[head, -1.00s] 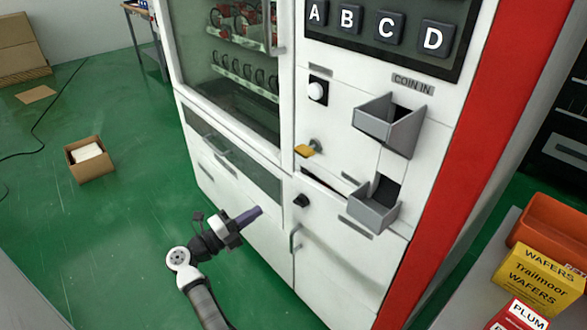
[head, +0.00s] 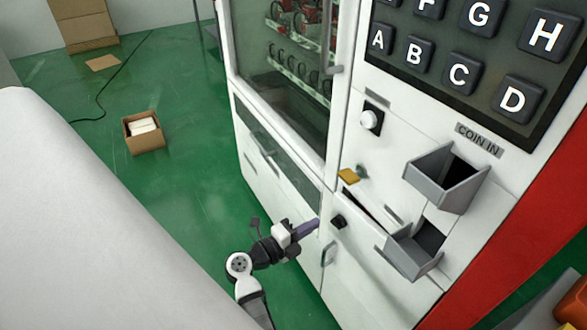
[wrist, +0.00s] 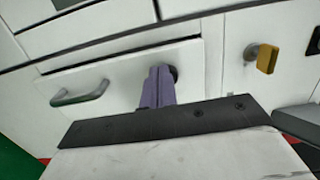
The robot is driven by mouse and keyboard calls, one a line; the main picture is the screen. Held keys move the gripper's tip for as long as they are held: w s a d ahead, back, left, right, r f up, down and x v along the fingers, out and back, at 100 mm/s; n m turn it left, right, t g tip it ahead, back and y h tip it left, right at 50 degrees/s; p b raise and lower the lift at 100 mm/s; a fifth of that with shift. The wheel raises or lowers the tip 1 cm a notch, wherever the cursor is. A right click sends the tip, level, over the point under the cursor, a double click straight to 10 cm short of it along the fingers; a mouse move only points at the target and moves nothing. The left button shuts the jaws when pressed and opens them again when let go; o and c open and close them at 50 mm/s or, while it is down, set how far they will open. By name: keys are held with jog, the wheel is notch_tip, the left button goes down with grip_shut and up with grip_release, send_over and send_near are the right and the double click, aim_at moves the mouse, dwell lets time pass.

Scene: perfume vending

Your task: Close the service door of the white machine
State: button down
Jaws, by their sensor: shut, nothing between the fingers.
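The white machine (head: 262,184) fills the middle of the head view. Its service door (head: 378,268) is the lower right panel, with a silver handle (head: 328,253) and a black knob (head: 338,221). A dark slanted gap shows along the door's top edge, so it looks slightly ajar. In the wrist view the door (wrist: 120,72) and its handle (wrist: 80,97) lie straight ahead. My gripper (head: 314,226) is shut and empty, its purple fingers close to the black knob. In the wrist view the fingers (wrist: 156,88) partly cover the knob (wrist: 173,74); I cannot tell whether they touch.
A yellow key tag (head: 349,175) sticks out above the door. Two grey trays, the coin tray (head: 432,184) and a lower one (head: 405,252), jut out on the right.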

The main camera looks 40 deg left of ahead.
aim_at(333, 213)
jog(key=shift+p+x, duration=0.4)
jog(key=shift+x, duration=1.95)
